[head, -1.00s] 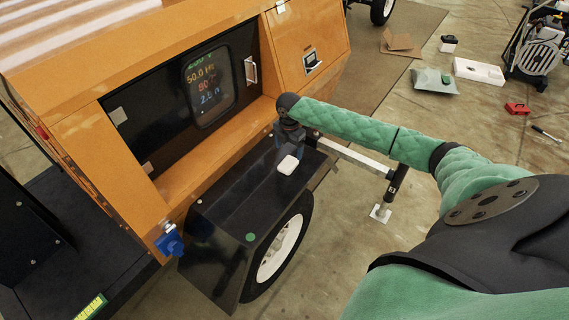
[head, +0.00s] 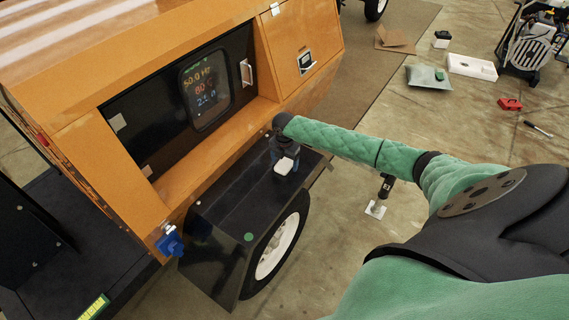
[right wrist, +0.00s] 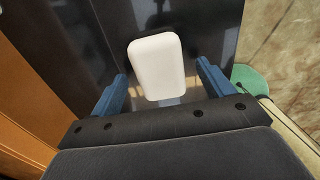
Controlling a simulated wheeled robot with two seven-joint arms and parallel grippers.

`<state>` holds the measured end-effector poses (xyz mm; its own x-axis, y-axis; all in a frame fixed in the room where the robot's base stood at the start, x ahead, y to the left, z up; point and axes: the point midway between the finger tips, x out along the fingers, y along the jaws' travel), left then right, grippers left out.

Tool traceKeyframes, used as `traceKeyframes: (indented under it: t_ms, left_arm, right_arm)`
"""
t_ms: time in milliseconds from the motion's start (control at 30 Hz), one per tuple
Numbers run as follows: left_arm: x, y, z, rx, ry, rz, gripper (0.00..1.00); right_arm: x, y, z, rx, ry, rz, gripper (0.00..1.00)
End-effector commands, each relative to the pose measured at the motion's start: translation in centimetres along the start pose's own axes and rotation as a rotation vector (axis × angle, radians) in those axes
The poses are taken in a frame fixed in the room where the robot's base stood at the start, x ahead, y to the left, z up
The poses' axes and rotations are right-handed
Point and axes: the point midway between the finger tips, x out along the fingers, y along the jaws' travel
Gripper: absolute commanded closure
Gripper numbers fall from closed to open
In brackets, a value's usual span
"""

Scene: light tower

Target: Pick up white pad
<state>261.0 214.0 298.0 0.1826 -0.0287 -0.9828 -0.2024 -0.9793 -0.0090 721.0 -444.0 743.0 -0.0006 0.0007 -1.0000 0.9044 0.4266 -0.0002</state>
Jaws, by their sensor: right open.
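The white pad (head: 284,166) is a small rounded block on the black fender (head: 228,205) of the orange machine. In the right wrist view the pad (right wrist: 157,67) lies ahead of and between two blue fingers. My right gripper (head: 285,155) points down right at the pad in the head view. In the right wrist view my right gripper (right wrist: 162,84) is open, with a finger on each side and a gap to the pad on both sides. Contact is not visible. My left gripper is not in view.
The orange machine (head: 75,130) has a recessed display panel (head: 206,88) behind the fender. A wheel (head: 277,247) sits under the fender. A blue fitting (head: 170,243) is at the left corner. Loose items lie on the floor at the upper right.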

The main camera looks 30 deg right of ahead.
Motion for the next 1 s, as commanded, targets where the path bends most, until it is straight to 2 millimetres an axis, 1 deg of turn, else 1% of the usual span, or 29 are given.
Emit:
traceKeyframes:
  t_ms: [167,400,467,500,633,667,1000]
  left_arm:
    - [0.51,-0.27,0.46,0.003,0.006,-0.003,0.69]
    - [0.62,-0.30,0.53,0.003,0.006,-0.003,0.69]
    - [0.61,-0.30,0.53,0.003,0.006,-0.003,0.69]
    - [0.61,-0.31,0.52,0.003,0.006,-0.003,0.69]
    - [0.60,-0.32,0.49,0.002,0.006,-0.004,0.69]
    - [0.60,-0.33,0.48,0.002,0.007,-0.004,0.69]
    - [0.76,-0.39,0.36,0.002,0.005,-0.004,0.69]
  right_arm:
    - [0.89,-0.03,0.03,-0.001,-0.001,0.000,0.20]
    - [1.00,-0.01,0.03,-0.001,-0.001,0.000,0.20]
    - [0.99,-0.01,0.03,-0.001,-0.001,0.000,0.32]
    - [0.98,-0.01,0.03,-0.001,-0.001,0.000,0.40]
    - [0.97,-0.01,0.03,-0.001,-0.001,0.000,0.65]
    - [0.97,-0.01,0.03,-0.001,-0.001,0.000,0.68]
    - [0.75,0.01,0.05,-0.001,-0.001,0.001,0.68]
